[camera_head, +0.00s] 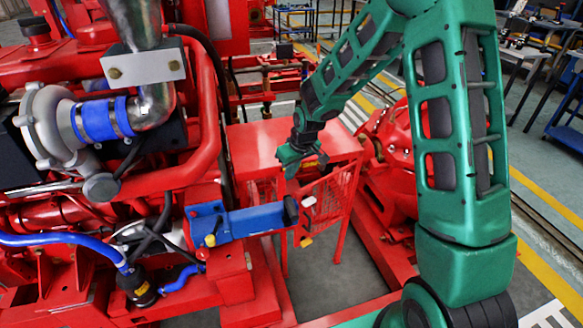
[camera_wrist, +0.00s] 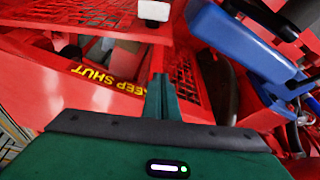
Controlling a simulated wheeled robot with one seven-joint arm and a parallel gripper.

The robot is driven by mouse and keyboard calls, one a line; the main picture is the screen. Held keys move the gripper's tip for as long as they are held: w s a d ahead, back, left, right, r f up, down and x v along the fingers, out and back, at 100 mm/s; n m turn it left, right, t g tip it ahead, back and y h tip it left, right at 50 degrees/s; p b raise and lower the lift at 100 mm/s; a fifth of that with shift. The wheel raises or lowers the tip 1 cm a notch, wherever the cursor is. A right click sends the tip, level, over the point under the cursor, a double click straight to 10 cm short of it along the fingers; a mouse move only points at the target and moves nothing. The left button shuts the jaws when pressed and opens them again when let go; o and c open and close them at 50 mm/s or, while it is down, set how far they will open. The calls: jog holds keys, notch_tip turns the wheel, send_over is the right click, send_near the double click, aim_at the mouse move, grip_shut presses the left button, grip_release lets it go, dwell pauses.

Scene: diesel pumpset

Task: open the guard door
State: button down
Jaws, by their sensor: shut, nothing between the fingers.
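The guard door (camera_head: 330,196) is a red mesh panel below the red guard top (camera_head: 265,140), with a white handle (camera_head: 309,201) at its left edge. In the wrist view, mesh (camera_wrist: 80,12) and the white handle (camera_wrist: 153,11) show at the top. A gap shows between that mesh and the red plate lettered "KEEP SHUT" (camera_wrist: 95,77), so the door appears to stand at an angle from its frame. My gripper (camera_head: 288,160) is shut and empty at the guard's upper front edge. Its fingers (camera_wrist: 160,92) point toward the gap; contact cannot be told.
A blue bar with a black end (camera_head: 250,219) juts from the engine just left of the door; it is close on the right in the wrist view (camera_wrist: 235,45). The red engine and pipes (camera_head: 120,170) fill the left. Red machinery (camera_head: 395,150) stands right of the guard.

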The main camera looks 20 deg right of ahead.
jog(key=s+f, duration=0.1)
jog(key=s+d+f, duration=0.1)
jog(key=s+f, duration=0.1)
dwell(0.4)
jog(key=shift+a, duration=0.1)
